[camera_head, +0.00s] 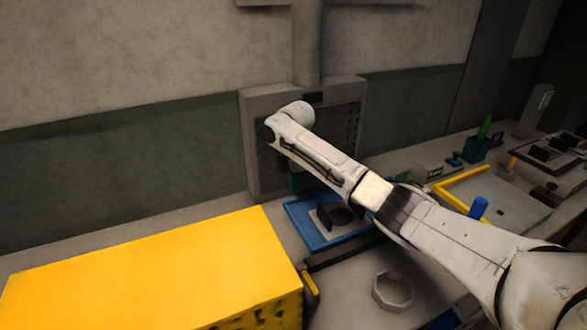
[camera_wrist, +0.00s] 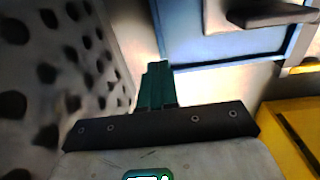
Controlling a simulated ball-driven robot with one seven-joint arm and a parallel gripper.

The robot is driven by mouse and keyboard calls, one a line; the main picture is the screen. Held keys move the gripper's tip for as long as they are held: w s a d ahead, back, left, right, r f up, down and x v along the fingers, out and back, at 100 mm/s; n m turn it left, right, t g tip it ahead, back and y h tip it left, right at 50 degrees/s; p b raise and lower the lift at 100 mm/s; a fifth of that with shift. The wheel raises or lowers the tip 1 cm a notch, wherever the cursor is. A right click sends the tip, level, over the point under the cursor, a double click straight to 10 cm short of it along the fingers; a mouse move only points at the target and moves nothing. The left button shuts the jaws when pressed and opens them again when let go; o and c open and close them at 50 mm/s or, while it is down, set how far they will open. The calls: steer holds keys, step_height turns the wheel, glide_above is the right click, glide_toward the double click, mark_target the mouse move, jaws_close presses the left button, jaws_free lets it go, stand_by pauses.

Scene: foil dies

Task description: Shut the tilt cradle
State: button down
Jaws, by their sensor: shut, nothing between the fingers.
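No part is plainly marked as the tilt cradle. The likeliest is the upright grey frame (camera_head: 258,175) against the back wall, with a holed panel inside it. In the wrist view a grey holed panel (camera_wrist: 60,70) fills the left side, close beside my gripper (camera_wrist: 156,85). The green fingers are together and empty. In the head view my gripper (camera_head: 294,183) shows as a bit of green in front of the frame, below my wrist. My arm hides the middle of the frame, and I cannot tell whether the fingers touch the panel.
A large yellow block (camera_head: 150,275) takes up the left front. A grey octagonal ring (camera_head: 393,291) and a yellow-edged board (camera_head: 510,205) lie to the right.

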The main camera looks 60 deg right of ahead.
mark_target(294, 200)
steer(key=shift+f, duration=1.6)
